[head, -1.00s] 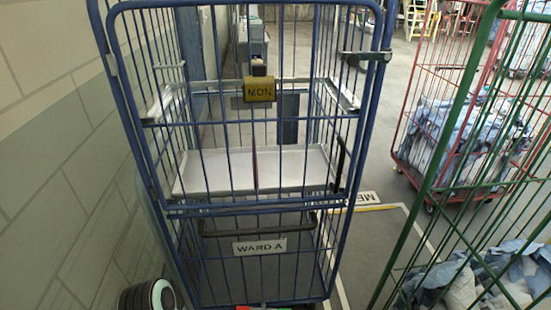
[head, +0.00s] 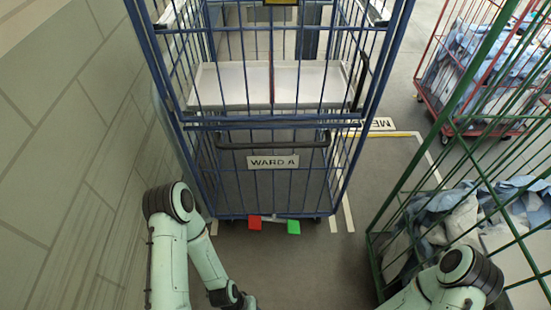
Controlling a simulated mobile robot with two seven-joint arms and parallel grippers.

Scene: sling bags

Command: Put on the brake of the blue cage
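The blue cage (head: 350,185) stands upright in front of me, with a white WARD A label (head: 273,162) on its lower front. At its bottom front edge a small bar carries a red pedal (head: 254,222) on the left and a green pedal (head: 294,227) on the right. Which way the bar tilts is hard to tell. My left arm comes in from the lower left, its wrist below and left of the red pedal. The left gripper's fingers are not clearly shown. My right arm shows at the lower right; its gripper is out of view.
A green cage (head: 405,205) with blue and white cloth stands close on the right. A red cage (head: 424,92) with cloth is behind it. A tiled wall (head: 60,150) runs along the left. Grey floor (head: 320,270) is clear in front of the pedals.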

